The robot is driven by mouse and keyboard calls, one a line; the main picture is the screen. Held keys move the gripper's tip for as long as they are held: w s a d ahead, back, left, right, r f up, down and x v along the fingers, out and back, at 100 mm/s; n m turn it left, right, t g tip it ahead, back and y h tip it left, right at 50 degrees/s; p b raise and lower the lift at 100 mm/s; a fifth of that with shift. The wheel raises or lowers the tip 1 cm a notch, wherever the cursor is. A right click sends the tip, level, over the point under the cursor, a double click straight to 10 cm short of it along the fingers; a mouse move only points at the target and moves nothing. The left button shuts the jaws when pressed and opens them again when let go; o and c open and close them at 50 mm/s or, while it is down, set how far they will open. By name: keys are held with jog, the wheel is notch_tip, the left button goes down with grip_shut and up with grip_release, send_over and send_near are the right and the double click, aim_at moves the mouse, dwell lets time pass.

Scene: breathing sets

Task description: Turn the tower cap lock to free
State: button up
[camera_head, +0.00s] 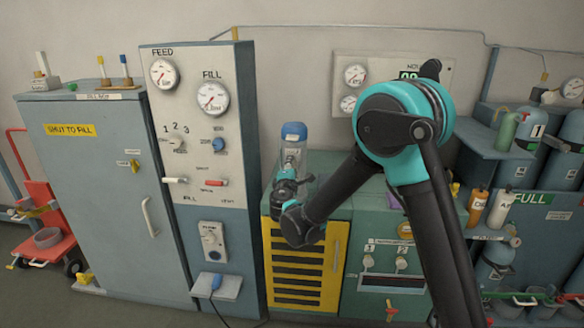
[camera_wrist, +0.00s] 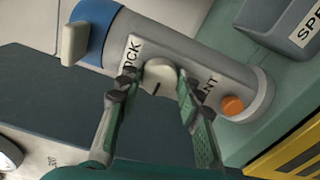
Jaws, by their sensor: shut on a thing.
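The tower is a pale grey cylinder (camera_wrist: 175,40) with a blue cap (camera_head: 294,131), standing on the cabinet top; the blue band (camera_wrist: 95,28) also shows in the wrist view. On the tower's face is a round cream knob (camera_wrist: 160,73) with a short dark mark. Lettering ending in "CK" stands on one side and "NT" on the other; the rest is hidden. My gripper (camera_wrist: 153,92) is shut on the knob, one finger at each side. In the head view my gripper (camera_head: 284,188) is at the tower, its fingertips hard to make out.
A cream tab (camera_wrist: 75,44) sticks out at the blue band. An orange button (camera_wrist: 232,105) is near the tower's other end. A tall gauge panel (camera_head: 205,130) stands left of the tower. A yellow slatted door (camera_head: 305,265) is below. Gas bottles (camera_head: 500,207) stand at right.

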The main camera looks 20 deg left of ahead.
dwell(0.4)
jog(key=o, duration=1.2)
jog(key=shift+c, duration=0.2)
jog(key=shift+s, duration=0.15)
jog(key=v, duration=1.1)
jog(key=shift+s, duration=0.35)
jog(key=shift+d, duration=0.15)
